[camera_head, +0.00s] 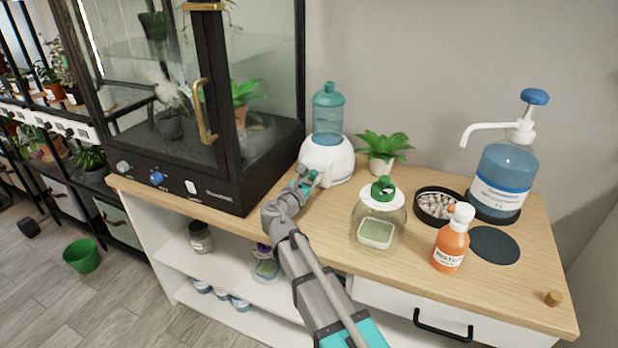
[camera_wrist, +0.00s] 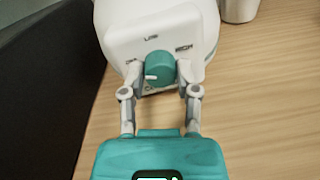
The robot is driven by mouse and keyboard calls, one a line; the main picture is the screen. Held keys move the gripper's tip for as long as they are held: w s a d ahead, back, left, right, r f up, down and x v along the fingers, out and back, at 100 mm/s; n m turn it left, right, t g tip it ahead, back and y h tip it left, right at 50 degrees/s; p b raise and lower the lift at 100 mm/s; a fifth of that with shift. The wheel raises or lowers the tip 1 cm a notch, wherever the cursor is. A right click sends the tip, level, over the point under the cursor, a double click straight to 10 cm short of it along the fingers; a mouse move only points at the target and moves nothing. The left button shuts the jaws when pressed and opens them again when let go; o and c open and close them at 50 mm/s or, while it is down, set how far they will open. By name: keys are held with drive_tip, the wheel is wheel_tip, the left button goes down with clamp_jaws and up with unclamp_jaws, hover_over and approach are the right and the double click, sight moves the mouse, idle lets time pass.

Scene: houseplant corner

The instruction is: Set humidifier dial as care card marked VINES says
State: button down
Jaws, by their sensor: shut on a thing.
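The humidifier (camera_head: 326,160) has a white base and a teal tank and stands on the wooden top beside the glass cabinet. In the wrist view its white panel (camera_wrist: 118,42) carries a teal dial (camera_wrist: 160,65), with labels that look like OFF at left, LOW at top and HIGH at right. The dial's white mark points left, slightly below the OFF label. My gripper (camera_wrist: 162,78) is shut on the dial, one finger on each side. In the head view my gripper (camera_head: 305,176) is at the humidifier's front and covers the dial. I see no card marked VINES.
The black-framed cabinet (camera_head: 215,188) stands close on the left. A potted plant (camera_head: 382,150), a green-capped jar (camera_head: 378,218), an orange bottle (camera_head: 452,238), a bowl of pebbles (camera_head: 436,206) and a big blue pump bottle (camera_head: 503,180) stand to the right.

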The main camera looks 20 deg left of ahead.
drive_tip(key=shift+a+y, duration=0.1)
drive_tip(key=shift+y, duration=0.3)
drive_tip(key=shift+m, duration=0.4)
drive_tip(key=m, duration=0.8)
drive_tip(key=shift+m+p, duration=0.35)
drive_tip(key=shift+m, duration=1.85)
drive_tip(key=shift+c, duration=1.7)
unclamp_jaws()
drive_tip(key=shift+d, duration=0.2)
